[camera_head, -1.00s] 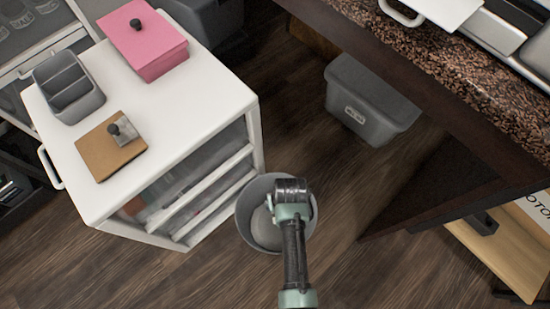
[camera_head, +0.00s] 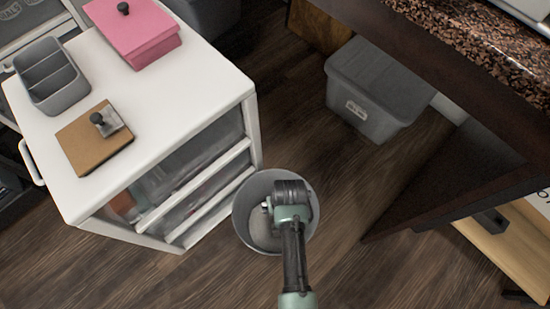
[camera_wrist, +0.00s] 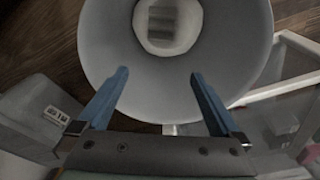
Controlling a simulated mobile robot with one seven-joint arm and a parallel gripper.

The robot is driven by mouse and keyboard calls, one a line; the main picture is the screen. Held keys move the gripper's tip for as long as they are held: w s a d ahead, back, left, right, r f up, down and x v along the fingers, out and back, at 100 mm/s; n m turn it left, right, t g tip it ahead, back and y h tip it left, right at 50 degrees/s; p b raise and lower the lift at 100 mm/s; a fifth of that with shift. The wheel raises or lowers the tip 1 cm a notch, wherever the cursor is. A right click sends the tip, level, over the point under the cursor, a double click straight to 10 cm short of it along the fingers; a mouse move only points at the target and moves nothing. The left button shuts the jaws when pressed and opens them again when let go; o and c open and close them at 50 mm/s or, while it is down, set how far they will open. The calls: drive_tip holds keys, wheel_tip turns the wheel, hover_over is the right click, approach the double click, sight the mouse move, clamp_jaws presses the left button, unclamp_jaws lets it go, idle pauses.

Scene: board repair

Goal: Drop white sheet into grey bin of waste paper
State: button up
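The grey bin (camera_head: 243,214) stands on the floor beside the white drawer cabinet in the head view. My gripper (camera_wrist: 158,75) is over the bin, pointing down, and its arm hides part of the opening in the head view. In the wrist view its two blue fingers are wide apart with nothing between them. The bin's wall (camera_wrist: 105,35) fills the upper middle of that view. A pale round area (camera_wrist: 150,45) with a darker striped patch shows at the bin's bottom; I cannot tell whether it is paper. I cannot clearly identify a white sheet now.
The white drawer cabinet (camera_head: 190,75) stands to the left, with a pink box (camera_head: 140,35), a grey organizer (camera_head: 50,75) and a brown board (camera_head: 90,140) on top. A grey lidded box (camera_head: 370,85) and a granite-topped desk (camera_head: 470,45) are to the right. Floor in front is clear.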

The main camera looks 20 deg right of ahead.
drive_tip(key=shift+r, duration=0.1)
wheel_tip(320, 180, up, 13)
drive_tip(key=s+p, duration=0.2)
drive_tip(key=p, duration=0.5)
drive_tip(key=shift+a+f, duration=0.15)
drive_tip(key=shift+f, duration=0.05)
